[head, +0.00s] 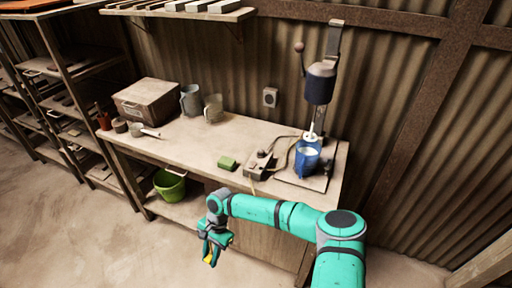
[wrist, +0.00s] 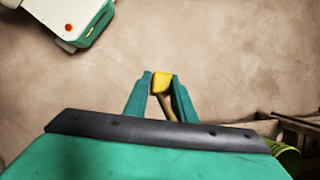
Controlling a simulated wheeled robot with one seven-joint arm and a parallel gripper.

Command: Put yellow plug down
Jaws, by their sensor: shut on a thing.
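The yellow plug (wrist: 162,82) is between the two teal fingers of my gripper (wrist: 160,84) in the wrist view, with a yellowish cord or strip hanging below it. In the head view my gripper (head: 211,252) points down in front of the workbench, above the floor, and a bit of the yellow plug (head: 209,259) shows at its fingertips. The gripper is shut on the plug.
Floor in front is clear.

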